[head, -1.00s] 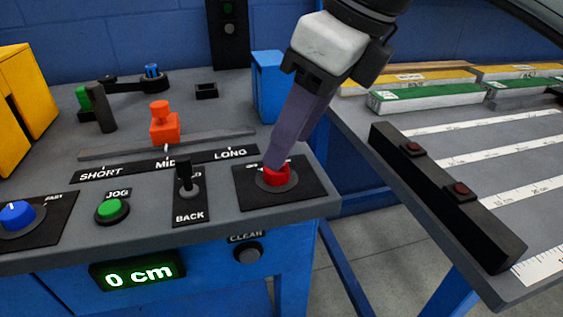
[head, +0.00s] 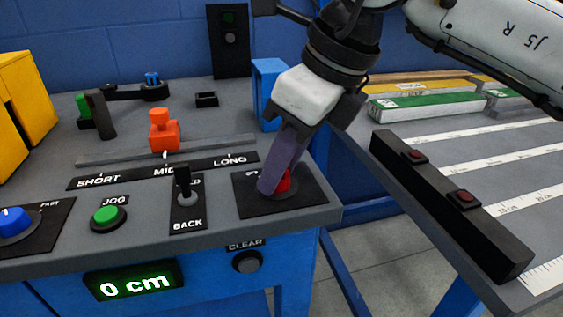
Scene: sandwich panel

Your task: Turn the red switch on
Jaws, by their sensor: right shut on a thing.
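The red switch (head: 284,184) is a red knob on a black plate (head: 312,194) at the right front corner of the grey panel (head: 220,232). My right gripper (head: 274,186) comes down from above with its purple-grey fingers at the knob and is shut on it. The fingers hide the left part of the knob and most of the label behind it. My left gripper does not show.
A black lever (head: 185,183), a green JOG button (head: 108,216) and a blue knob (head: 14,221) stand to the left. An orange slider (head: 164,131) is behind them. A display (head: 134,283) reads 0 cm. A blue box (head: 267,92) stands behind my gripper.

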